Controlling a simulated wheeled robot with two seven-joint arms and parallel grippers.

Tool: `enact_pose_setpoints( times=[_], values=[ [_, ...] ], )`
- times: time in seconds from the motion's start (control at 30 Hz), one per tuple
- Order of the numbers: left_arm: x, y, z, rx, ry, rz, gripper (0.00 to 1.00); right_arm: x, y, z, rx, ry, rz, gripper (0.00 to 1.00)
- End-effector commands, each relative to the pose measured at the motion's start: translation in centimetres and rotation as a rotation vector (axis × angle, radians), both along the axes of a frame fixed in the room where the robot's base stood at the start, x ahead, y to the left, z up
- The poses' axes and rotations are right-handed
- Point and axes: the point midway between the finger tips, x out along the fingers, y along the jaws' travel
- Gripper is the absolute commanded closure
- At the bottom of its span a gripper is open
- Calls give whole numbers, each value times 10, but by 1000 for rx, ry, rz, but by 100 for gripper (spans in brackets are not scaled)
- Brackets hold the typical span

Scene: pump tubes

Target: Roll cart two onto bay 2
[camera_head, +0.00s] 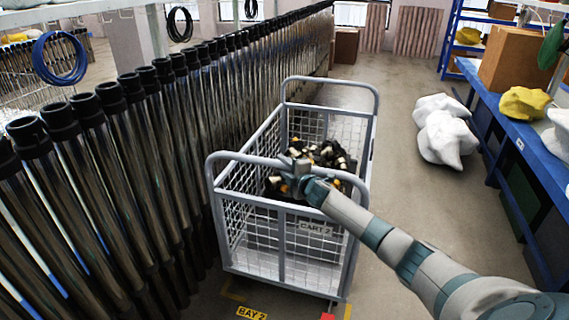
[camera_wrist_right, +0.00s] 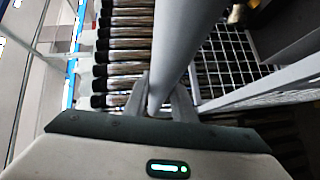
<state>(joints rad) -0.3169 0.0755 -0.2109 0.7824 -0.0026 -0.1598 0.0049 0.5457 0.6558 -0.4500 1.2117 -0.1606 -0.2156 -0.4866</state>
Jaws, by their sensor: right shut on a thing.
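Cart two (camera_head: 285,250), a grey wire-mesh cart with a "CART 2" plate (camera_head: 315,229), stands upright beside the row of tubes. It holds a pile of black, white and orange pieces (camera_head: 325,155). My right gripper (camera_head: 292,165) is shut on the near top handle bar, and the right wrist view shows the bar (camera_wrist_right: 183,45) between its fingers (camera_wrist_right: 160,100). The yellow "BAY 2" label (camera_head: 251,313) lies on the floor just in front of the cart. Yellow floor lines show by the cart's near end; the rest of the bay marking is hidden. My left gripper is out of view.
A dense row of steel tubes with black caps (camera_head: 125,130) runs close along the cart's left side. White sacks (camera_head: 442,130) lie on the floor at right, near a blue workbench (camera_head: 510,125). Brown boxes (camera_head: 346,46) stand far back.

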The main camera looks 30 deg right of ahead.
Motion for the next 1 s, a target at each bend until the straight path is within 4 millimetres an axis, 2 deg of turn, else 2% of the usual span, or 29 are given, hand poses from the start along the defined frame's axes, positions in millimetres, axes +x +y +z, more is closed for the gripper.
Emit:
enact_pose_setpoints(
  times=[0.07,0.1,0.13,0.17,0.27,0.67,0.87,1.0],
  values=[
    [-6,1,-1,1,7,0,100,0,0,-2,-2,2,0,100],
    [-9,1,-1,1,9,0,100,0,-1,-1,-2,1,-2,67],
    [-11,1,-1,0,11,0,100,0,-1,-1,-2,1,-2,60],
    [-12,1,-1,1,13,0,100,0,-1,0,-2,0,-2,58],
    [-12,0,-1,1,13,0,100,0,-2,0,-2,0,-3,58],
    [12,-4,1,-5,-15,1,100,-5,-2,2,-3,-1,-4,58],
    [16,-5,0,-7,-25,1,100,-22,-1,3,-3,0,-3,58],
    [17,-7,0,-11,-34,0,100,-39,0,5,-2,-1,-2,58]
  ],
)
